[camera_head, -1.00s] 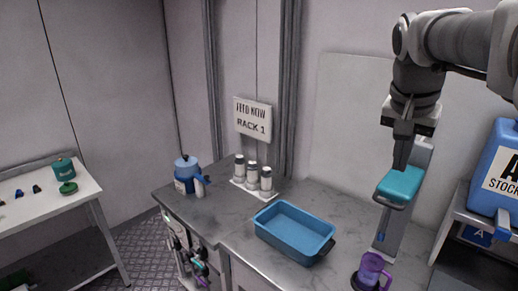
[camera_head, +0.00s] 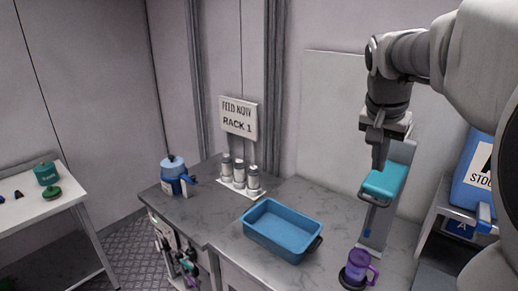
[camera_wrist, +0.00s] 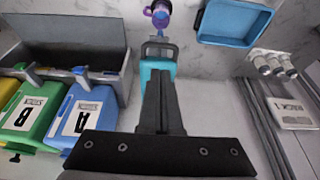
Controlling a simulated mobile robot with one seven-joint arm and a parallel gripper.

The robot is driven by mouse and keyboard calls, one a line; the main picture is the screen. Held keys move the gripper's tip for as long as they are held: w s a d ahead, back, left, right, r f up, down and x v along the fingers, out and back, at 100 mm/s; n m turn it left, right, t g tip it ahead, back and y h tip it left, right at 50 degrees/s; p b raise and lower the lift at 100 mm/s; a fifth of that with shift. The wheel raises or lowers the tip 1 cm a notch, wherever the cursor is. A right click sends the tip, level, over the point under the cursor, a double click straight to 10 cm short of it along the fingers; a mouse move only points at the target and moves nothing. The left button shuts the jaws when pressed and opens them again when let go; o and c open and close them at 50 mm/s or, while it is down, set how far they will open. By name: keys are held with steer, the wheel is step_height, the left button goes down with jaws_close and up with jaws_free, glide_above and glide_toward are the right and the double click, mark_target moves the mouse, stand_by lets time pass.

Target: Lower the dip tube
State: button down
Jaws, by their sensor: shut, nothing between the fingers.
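A teal block (camera_head: 385,181) with a grey bracket at its front sits on an upright grey stand (camera_head: 376,225) on the right of the counter. No separate tube can be made out; it may be part of this block. A purple mug (camera_head: 359,263) stands below on a dark round base, and also shows in the wrist view (camera_wrist: 159,17). My gripper (camera_head: 378,168) is shut and empty, pointing down at the block's top. In the wrist view its dark fingers (camera_wrist: 157,75) overlap the teal block (camera_wrist: 146,70); I cannot tell whether they touch it.
An empty blue tray (camera_head: 283,229) lies left of the stand. Several lidded containers (camera_head: 239,174) and a blue jug (camera_head: 173,176) stand farther left. A blue stock container (camera_head: 476,178) is close on the right; a green one (camera_wrist: 22,110) shows beside it.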

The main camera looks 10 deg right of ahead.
mark_target(374, 191)
steer(key=x, duration=1)
steer(key=shift+s+a+f+p, duration=0.1)
steer(key=shift+s+a+p, duration=0.15)
steer(key=shift+a+p, duration=0.1)
step_height(374, 191, down, 17)
steer(key=b, duration=1.3)
steer(key=shift+f, duration=0.15)
steer(key=p+v, duration=0.3)
steer(key=v, duration=1.1)
steer(key=shift+w+d+r, duration=0.3)
steer(key=shift+d+r, duration=0.05)
steer(key=shift+r, duration=0.05)
